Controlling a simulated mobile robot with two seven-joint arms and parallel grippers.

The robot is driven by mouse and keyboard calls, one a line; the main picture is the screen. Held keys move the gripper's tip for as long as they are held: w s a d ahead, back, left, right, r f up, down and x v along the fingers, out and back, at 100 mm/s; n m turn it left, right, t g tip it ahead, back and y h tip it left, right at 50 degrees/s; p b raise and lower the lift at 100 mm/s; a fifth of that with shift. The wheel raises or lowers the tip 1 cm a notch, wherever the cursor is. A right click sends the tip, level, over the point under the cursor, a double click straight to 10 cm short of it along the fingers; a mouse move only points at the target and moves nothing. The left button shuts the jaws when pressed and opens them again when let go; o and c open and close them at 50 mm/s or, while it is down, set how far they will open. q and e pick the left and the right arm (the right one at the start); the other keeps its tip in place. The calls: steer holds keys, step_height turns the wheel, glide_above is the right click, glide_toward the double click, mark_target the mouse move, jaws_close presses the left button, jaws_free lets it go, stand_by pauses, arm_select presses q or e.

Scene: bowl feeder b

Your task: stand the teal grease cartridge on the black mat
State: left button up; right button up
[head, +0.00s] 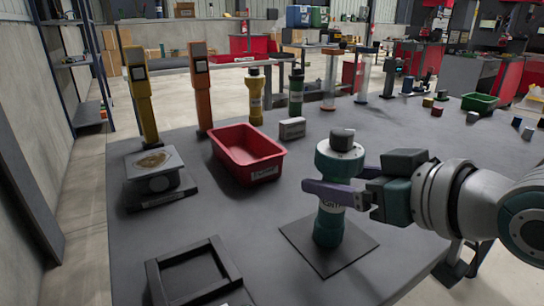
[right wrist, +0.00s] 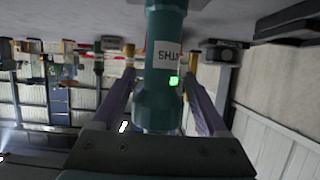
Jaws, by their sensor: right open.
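The teal grease cartridge (head: 330,226) stands upright on the black mat (head: 352,254) in the head view, with a dark cap on its pale-rimmed top. Its base appears to rest on the mat. My right gripper (head: 338,187) is open, with its purple fingers around the cartridge's upper body. In the right wrist view, the cartridge (right wrist: 166,80) appears upside down between the two spread fingers, with gaps beside it and a white label showing. My left gripper is out of view.
A red bin (head: 247,155) stands left of the cartridge, with a small white-grey box (head: 292,128) behind it. A scale-like stand (head: 155,172) is further left. A dark frame tray (head: 195,272) lies at the front. Yellow (head: 256,96) and green (head: 296,92) cartridges stand behind.

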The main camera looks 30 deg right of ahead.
steer(key=a+p+v, duration=0.1)
steer(key=v, duration=0.7)
steer(key=s+a+f+g, duration=0.3)
steer(key=s+f+g, duration=0.1)
steer(key=s+g, duration=0.1)
steer(key=s+a+f+n+g+h, duration=0.1)
steer(key=s+a+f+g, duration=0.2)
steer(key=s+f+g, duration=0.2)
steer(key=s, duration=0.3)
